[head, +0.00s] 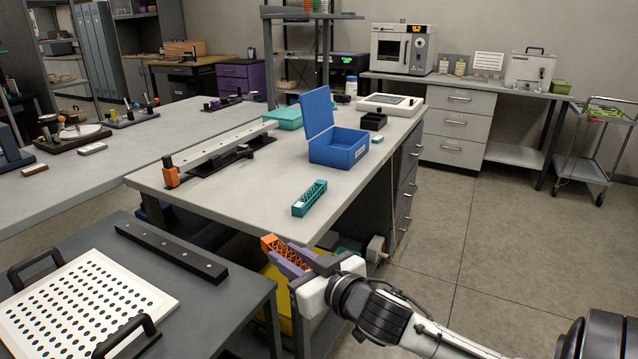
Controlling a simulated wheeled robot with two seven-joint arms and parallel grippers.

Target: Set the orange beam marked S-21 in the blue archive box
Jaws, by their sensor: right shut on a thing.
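The orange beam (271,244) is a short lattice piece in my right gripper (290,262), near the front corner of the light-topped bench. My left gripper is not in view.
A teal lattice beam (310,198) lies on the bench between my right gripper and the box. A long rail fixture (220,148) runs along the bench's left side. A black tray (373,121) stands behind the box. A perforated white plate (85,305) lies on the dark table at front left.

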